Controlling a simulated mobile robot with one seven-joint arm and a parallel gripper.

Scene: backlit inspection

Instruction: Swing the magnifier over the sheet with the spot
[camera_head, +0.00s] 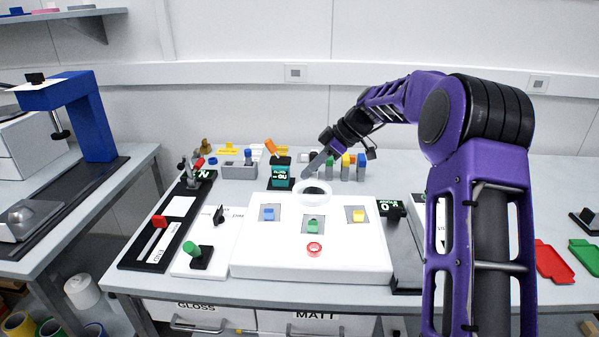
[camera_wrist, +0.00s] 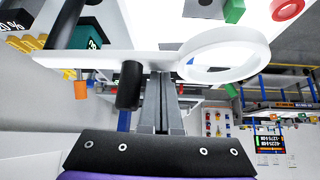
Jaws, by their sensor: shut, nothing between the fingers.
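The magnifier is a white ring (camera_head: 312,188) over the rear middle of the white light panel (camera_head: 255,258). I cannot make out a spot on any sheet. My gripper (camera_head: 307,174) is shut and empty by the magnifier; in the wrist view its fingers (camera_wrist: 160,76) are beside the peg.
A red ring (camera_head: 314,249) is on the panel's front. Slider boards (camera_head: 155,245) lie left, a display unit (camera_head: 390,207) right. Red (camera_head: 553,262) and green (camera_head: 586,257) trays lie far right.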

